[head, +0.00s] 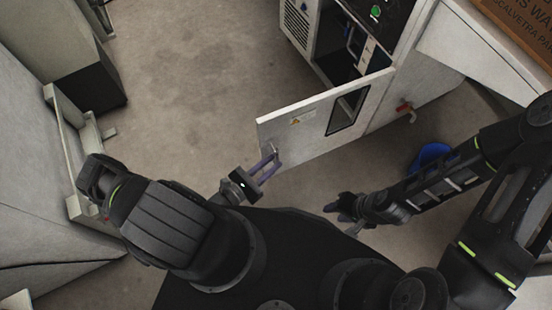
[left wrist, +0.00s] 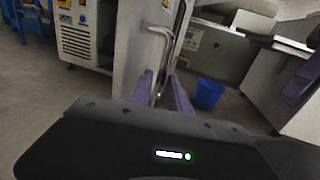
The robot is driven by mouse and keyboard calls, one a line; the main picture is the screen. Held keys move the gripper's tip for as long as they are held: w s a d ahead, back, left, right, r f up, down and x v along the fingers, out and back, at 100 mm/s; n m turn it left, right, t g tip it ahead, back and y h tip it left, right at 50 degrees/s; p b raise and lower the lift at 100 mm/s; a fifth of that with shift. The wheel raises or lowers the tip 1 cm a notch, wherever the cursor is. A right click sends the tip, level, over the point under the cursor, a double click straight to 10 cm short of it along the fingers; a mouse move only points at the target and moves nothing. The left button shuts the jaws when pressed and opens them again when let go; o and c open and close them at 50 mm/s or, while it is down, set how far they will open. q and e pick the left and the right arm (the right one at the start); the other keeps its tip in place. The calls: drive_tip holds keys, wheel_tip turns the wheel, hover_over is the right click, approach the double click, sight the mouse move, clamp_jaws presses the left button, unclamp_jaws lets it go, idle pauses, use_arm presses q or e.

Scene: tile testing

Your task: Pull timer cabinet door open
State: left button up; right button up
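The timer cabinet door (head: 310,122) stands swung wide open from the cabinet (head: 345,45), with a dark window and a yellow warning label on it. Its metal handle (head: 273,151) is near the door's free end; it also shows in the left wrist view (left wrist: 177,42). My left gripper (head: 268,163) is at the handle, its two purple fingers apart with a gap between them. In the left wrist view the fingers (left wrist: 162,90) are at the handle's lower part; contact is unclear. My right gripper (head: 335,208) is below the door, away from it, its finger gap unclear.
A blue bucket (head: 431,157) stands on the floor right of the door, near a red-handled tap (head: 404,108). A dark-sided box (head: 88,88) and pale equipment stand at the left. The floor left of the door is clear.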

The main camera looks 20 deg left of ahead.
use_arm(q)
drive_tip(key=v, duration=0.5)
drive_tip(key=shift+s, duration=0.15)
idle(0.3)
